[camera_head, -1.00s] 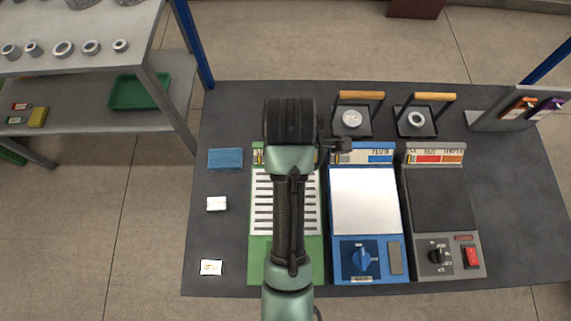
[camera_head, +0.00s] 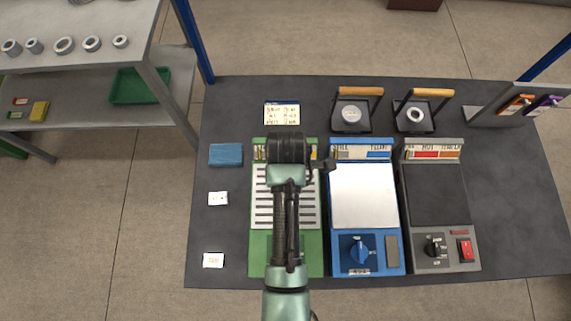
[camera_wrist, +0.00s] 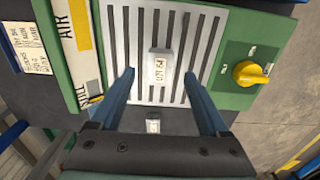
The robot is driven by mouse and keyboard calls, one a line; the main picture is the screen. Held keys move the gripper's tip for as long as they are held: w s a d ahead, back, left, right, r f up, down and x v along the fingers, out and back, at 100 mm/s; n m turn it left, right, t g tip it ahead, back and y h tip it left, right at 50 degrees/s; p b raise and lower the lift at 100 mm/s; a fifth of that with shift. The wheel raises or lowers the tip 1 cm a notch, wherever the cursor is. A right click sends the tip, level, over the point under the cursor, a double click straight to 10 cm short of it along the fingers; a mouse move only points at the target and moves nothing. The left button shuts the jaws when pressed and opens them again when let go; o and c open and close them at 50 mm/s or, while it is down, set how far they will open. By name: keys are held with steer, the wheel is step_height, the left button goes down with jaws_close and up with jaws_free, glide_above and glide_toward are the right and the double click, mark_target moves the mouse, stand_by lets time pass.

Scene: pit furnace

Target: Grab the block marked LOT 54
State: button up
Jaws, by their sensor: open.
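A small pale block (camera_wrist: 159,65) lies on the white slatted plate of the green station in the wrist view. Its sideways marking is small and seems to read LOT 54, though I cannot be sure of the digits. My gripper (camera_wrist: 159,74) is open, with one blue finger on each side of the block in the picture. I cannot tell how high the fingers are above it. In the head view my arm hides this block and the fingers. Another pale block (camera_wrist: 153,126) lies on the dark tabletop beside the station; it also shows in the head view (camera_head: 217,198).
Another white block (camera_head: 213,260) and a blue block (camera_head: 226,154) lie on the left of the table (camera_head: 520,200). A blue station (camera_head: 358,255) and a grey station (camera_head: 436,195) stand right of the green station (camera_head: 258,255). A printed card (camera_head: 282,113) lies behind it.

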steer(key=shift+f, duration=1.35)
jaws_close()
